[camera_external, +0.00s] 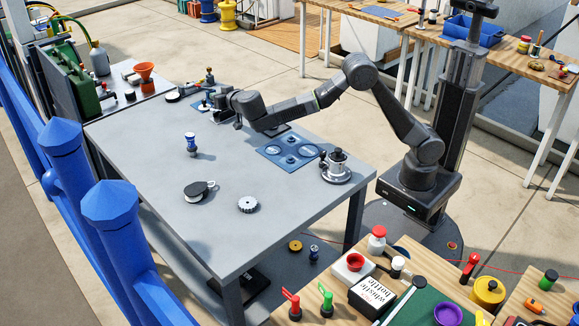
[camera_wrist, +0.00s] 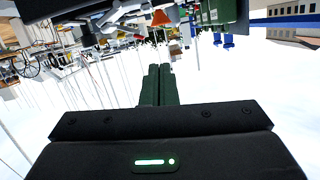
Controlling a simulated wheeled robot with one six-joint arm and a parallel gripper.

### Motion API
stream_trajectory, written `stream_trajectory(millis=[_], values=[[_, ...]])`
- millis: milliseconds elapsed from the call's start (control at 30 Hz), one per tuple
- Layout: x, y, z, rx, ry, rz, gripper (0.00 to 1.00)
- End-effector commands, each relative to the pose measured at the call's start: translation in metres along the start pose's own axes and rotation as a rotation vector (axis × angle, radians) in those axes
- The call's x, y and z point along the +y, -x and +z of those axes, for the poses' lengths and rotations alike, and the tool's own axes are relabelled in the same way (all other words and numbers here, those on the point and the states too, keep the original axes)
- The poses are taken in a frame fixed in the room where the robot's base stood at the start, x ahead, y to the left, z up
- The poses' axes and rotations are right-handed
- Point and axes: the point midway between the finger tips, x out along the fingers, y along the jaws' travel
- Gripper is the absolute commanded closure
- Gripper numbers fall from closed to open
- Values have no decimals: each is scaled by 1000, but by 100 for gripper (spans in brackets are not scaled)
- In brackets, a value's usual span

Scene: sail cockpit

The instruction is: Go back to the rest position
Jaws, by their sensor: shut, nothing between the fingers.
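My gripper (camera_external: 221,104) is at the end of the outstretched arm, above the far part of the grey table (camera_external: 160,140). In the wrist view its two dark green fingers (camera_wrist: 159,85) are pressed together with nothing between them. The wrist camera looks out toward the far end, with an orange funnel (camera_wrist: 160,18) near the top of the picture. My arm reaches leftward from its base at the right side of the table.
A cluttered workbench (camera_external: 415,290) stands at the lower right. Blue posts (camera_external: 112,215) line the left.

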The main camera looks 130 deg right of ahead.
Motion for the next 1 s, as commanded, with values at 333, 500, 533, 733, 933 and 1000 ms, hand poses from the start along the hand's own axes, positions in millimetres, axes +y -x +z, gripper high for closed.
stream_trajectory(millis=[333,500,533,733,933,1000], values=[[9,1,-9,12,-97,-19,100],[13,2,-11,13,-146,-32,100],[14,2,-11,12,-155,-34,100],[20,5,-11,4,-212,-53,100],[26,8,-11,-9,-270,-69,100],[29,10,-10,-16,-289,-75,100]])
